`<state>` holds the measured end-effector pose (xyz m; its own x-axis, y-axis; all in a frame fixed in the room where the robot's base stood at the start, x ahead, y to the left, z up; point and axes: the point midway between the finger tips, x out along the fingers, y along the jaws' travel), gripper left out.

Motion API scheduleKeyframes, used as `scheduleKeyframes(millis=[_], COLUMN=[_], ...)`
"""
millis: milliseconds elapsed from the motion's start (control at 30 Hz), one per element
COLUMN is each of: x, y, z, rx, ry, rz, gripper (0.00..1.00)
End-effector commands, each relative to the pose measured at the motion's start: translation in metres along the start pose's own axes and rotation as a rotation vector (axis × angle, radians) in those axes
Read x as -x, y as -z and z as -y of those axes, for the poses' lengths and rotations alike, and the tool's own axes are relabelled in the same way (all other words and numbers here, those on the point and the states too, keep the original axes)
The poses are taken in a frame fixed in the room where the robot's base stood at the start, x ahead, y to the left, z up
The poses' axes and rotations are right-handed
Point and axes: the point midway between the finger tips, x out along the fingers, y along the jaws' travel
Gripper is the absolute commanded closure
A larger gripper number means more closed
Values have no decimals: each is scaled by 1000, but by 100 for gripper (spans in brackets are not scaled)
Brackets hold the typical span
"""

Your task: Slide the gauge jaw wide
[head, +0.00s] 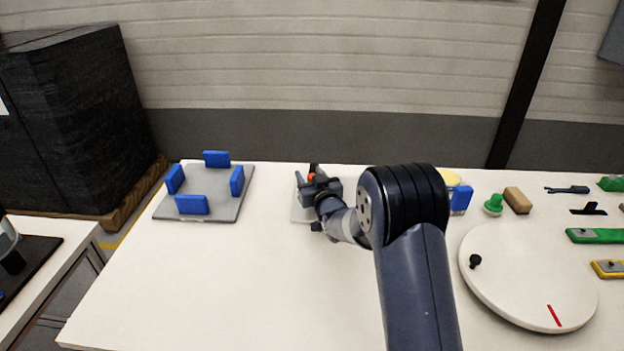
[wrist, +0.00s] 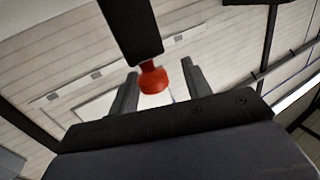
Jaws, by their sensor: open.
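The gauge jaw appears to be the dark bar (wrist: 130,28) with a red knob (wrist: 153,80) at its end, seen in the wrist view. The red knob also shows in the head view (head: 312,177), at the back middle of the table. My gripper (wrist: 158,78) is open, with one grey finger on each side of the red knob in the wrist view. I cannot tell whether either finger touches it. In the head view my gripper (head: 311,186) and arm hide most of the gauge.
A grey plate (head: 238,206) with several blue blocks stands to the left. A white turntable (head: 525,275) with a black knob and red mark lies to the right. Beyond it are a green knob (head: 493,204), a tan block (head: 517,200) and tools. The front left table is clear.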

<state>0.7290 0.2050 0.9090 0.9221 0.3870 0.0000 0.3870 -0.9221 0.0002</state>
Motion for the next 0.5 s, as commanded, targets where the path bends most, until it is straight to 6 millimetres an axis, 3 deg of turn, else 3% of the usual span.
scheduleKeyframes(millis=[167, 500], x=[12, 69], y=[0, -1], z=[-1, 0], rx=[0, 0], ry=[-1, 0], rz=[0, 1], gripper=[54, 54])
